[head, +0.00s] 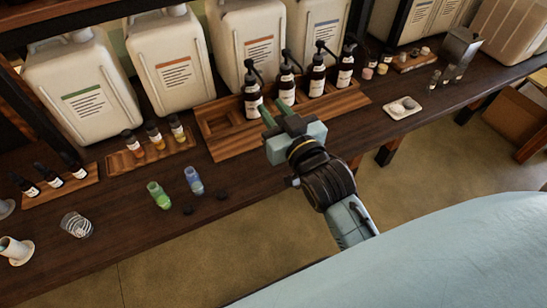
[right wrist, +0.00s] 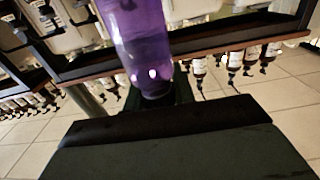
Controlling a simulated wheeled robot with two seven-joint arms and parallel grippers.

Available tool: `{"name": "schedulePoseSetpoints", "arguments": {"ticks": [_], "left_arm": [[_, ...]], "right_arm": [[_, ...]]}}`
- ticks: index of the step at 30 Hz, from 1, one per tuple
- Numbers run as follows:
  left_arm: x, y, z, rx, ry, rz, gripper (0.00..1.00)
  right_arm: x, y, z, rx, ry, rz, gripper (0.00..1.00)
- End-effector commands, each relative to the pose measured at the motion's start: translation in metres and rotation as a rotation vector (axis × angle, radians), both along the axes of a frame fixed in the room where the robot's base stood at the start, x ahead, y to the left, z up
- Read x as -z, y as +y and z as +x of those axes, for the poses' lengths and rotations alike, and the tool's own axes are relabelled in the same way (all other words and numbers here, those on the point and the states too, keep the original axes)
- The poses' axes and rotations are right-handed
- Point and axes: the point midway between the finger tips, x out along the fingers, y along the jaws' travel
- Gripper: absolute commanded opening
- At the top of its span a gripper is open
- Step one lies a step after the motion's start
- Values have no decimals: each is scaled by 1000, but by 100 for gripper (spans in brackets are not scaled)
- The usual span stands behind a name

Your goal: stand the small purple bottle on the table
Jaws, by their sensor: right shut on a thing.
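The small purple bottle (right wrist: 140,42) shows close up in the right wrist view, translucent and slightly tilted in that picture. Its dark narrow end sits between the fingers of my right gripper (right wrist: 156,94), which is shut on it. In the head view my right gripper (head: 279,120) is by the front edge of the wooden rack with dark pump bottles; I cannot make out the purple bottle there. The table (head: 115,220) is a long dark wooden counter. My left gripper is not in view.
A green bottle (head: 158,195) and a blue bottle (head: 194,181) stand near the table's front edge, with small black caps (head: 222,195) beside them. The pump-bottle rack (head: 228,148) has an empty square slot at its left.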

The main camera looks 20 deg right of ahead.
Motion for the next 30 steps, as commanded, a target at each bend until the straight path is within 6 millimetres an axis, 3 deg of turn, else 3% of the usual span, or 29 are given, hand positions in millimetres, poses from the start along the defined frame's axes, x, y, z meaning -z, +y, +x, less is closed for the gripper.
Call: {"name": "schedulePoseSetpoints", "arguments": {"ticks": [1, 6, 12, 21, 26, 30], "left_arm": [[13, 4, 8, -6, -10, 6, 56], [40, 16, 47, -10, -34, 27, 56], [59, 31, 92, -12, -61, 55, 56], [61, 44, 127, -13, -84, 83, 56], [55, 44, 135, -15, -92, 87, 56], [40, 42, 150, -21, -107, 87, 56]], "right_arm": [[12, 3, 8, -16, -5, 4, 3], [42, 16, 42, -93, -11, 17, 3], [69, 31, 80, -194, -7, 15, 3], [82, 44, 112, -294, -1, -2, 3], [89, 46, 116, -309, 4, -5, 3], [109, 46, 116, -309, 6, -5, 3]]}}
